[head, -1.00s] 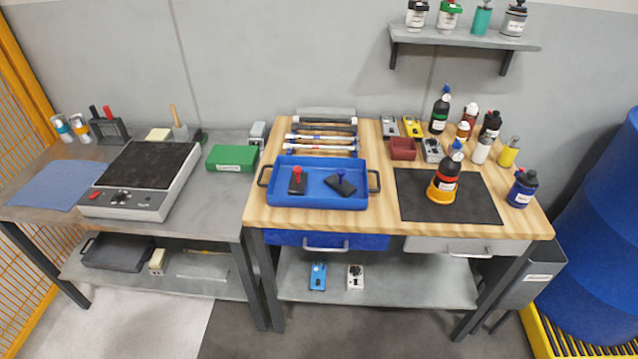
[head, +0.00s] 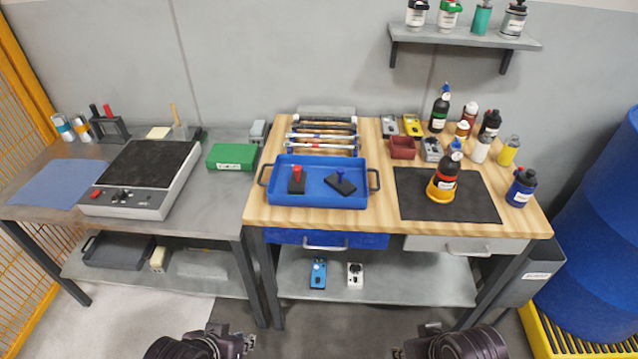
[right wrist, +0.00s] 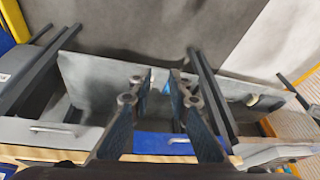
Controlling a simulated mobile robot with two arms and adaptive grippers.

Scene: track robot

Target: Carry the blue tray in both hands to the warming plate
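The blue tray (head: 318,199) lies on the wooden bench top with a black handle at its left and right ends. A red-handled black block (head: 297,182) and a blue-handled black block (head: 341,184) lie in it. The warming plate (head: 152,165), a dark slab on a pale base with a red switch, stands on the grey bench at the left. My left gripper (head: 238,342) is at the bottom edge, below and apart from the tray; its finger gap is unclear. My right gripper (head: 418,346) is also low and apart; the right wrist view shows its fingers (right wrist: 160,80) open and empty.
A green box (head: 232,157) stands on the grey bench right of the plate. Behind the tray is a rack of tools (head: 322,137). A black mat (head: 470,205) with a bottle in an orange holder (head: 443,185) lies to its right. Grey bench surface is bare in front of the green box.

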